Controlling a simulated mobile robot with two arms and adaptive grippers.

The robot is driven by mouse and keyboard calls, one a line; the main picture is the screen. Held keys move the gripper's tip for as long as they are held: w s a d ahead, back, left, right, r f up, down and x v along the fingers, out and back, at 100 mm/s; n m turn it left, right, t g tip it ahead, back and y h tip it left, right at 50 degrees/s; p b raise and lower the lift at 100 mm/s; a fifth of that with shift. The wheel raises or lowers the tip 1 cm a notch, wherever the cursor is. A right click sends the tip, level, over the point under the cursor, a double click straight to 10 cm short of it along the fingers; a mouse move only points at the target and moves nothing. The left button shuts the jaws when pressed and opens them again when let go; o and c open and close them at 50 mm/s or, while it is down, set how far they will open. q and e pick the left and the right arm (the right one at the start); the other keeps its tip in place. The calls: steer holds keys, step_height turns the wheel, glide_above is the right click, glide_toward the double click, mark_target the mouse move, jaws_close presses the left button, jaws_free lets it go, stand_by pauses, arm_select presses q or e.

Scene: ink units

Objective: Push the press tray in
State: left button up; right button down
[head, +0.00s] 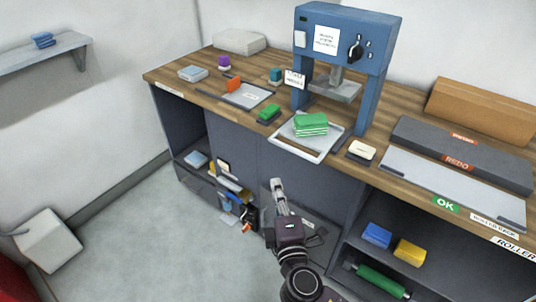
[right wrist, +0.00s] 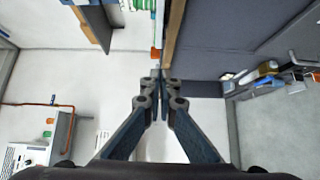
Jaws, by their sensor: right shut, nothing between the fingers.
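The press tray (head: 312,153) is a pale tray with a raised rim and front bar. It sticks out in front of the blue press (head: 344,45), with its front at the bench edge. A green block with pale layers (head: 311,124) lies on it. My right gripper (head: 277,184) is below and in front of the tray, apart from it, pointing up toward the bench. Its fingers (right wrist: 158,76) are together and empty in the right wrist view, where a green striped piece (right wrist: 144,5) shows at the top edge. My left gripper is not in view.
Open shelves below hold blue (head: 377,235) and yellow (head: 409,252) blocks.

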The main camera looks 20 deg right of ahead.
steer(key=p, duration=0.2)
glide_toward(276, 142)
steer(key=w+a, duration=0.2)
steer(key=w, duration=0.2)
steer(key=shift+w+d+f+p, duration=0.1)
steer(key=shift+w+d+p, duration=0.25)
steer(key=shift+w+d, duration=0.5)
steer(key=shift+d, duration=0.45)
steer(key=shift+f, duration=0.1)
